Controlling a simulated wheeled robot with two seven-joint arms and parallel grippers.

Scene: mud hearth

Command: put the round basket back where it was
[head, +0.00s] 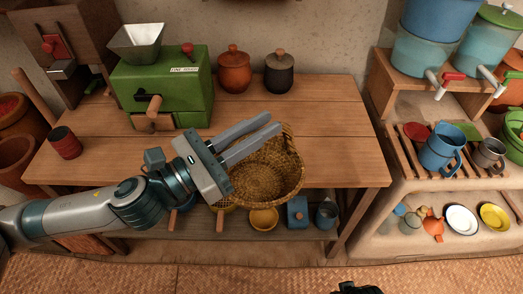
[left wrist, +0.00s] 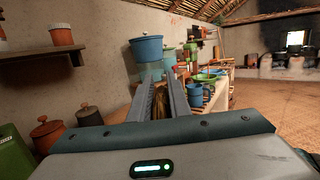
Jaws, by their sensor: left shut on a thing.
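The round basket (head: 268,178) is woven and yellow-brown, with its open mouth towards the head camera. It appears in front of the wooden table's front edge and overlaps the tabletop in the picture. My left gripper (head: 274,122) reaches in from the left and is shut on the basket's wall near its upper rim. In the left wrist view a strip of the basket (left wrist: 160,103) shows between the two long fingers. Whether the basket touches the table I cannot tell.
The wooden table (head: 340,130) has clear room at its right. A green mill (head: 170,90), an orange jar (head: 234,70) and a dark jar (head: 279,72) stand at the back. A red-black can (head: 65,143) stands left. Below, a shelf holds a yellow bowl (head: 263,219) and a blue box (head: 298,212).

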